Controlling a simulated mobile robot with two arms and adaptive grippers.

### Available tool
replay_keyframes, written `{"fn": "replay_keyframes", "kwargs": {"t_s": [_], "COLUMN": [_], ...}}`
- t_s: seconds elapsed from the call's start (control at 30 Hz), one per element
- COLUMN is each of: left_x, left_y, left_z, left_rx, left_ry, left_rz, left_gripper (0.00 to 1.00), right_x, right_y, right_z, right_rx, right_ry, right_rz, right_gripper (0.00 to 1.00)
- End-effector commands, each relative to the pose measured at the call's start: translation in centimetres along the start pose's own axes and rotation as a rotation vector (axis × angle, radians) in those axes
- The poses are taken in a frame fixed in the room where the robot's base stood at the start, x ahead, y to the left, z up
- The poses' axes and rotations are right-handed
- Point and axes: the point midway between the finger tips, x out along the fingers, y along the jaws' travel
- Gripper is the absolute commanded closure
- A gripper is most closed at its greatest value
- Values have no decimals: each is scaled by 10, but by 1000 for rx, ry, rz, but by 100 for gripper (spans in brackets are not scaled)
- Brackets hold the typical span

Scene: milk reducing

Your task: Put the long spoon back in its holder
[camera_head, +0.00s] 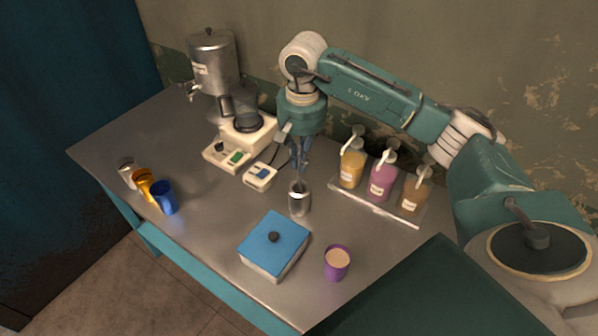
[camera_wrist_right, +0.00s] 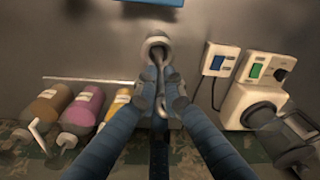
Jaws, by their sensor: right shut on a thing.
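A metal cylindrical holder (camera_head: 299,203) stands upright on the steel table near its middle. In the right wrist view its round mouth (camera_wrist_right: 157,41) lies just beyond my fingertips. My right gripper (camera_head: 299,168) points down right above the holder, shut on the long spoon. The thin grey spoon (camera_head: 299,180) shows below the fingertips and runs down to the holder's mouth. How deep its lower end sits is hidden. In the right wrist view the gripper (camera_wrist_right: 159,100) has its fingers close together around the spoon. My left gripper is not in view.
A blue-lidded box (camera_head: 275,240) and a purple cup (camera_head: 337,263) stand in front of the holder. Syrup bottles (camera_head: 381,182) stand on a tray to the right. A blender (camera_head: 245,128) and a steel urn (camera_head: 212,65) are behind left. Several cups (camera_head: 164,198) stand at the left edge.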

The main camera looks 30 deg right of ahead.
Motion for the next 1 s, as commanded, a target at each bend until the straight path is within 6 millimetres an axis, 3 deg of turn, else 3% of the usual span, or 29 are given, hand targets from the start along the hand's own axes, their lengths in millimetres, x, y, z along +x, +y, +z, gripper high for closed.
{"fn": "replay_keyframes", "kwargs": {"t_s": [0.5,0.87,0.9,1.0], "left_x": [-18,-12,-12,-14], "left_y": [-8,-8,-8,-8], "left_z": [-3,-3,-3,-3], "left_rx": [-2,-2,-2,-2], "left_ry": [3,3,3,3], "left_rz": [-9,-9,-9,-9], "left_gripper": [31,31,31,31], "right_x": [54,60,60,59], "right_y": [1,1,1,1], "right_z": [3,2,2,2], "right_rx": [-1,-1,-1,-1], "right_ry": [-2,1,1,0], "right_rz": [0,-1,-1,-1], "right_gripper": [100,100,90,73]}}
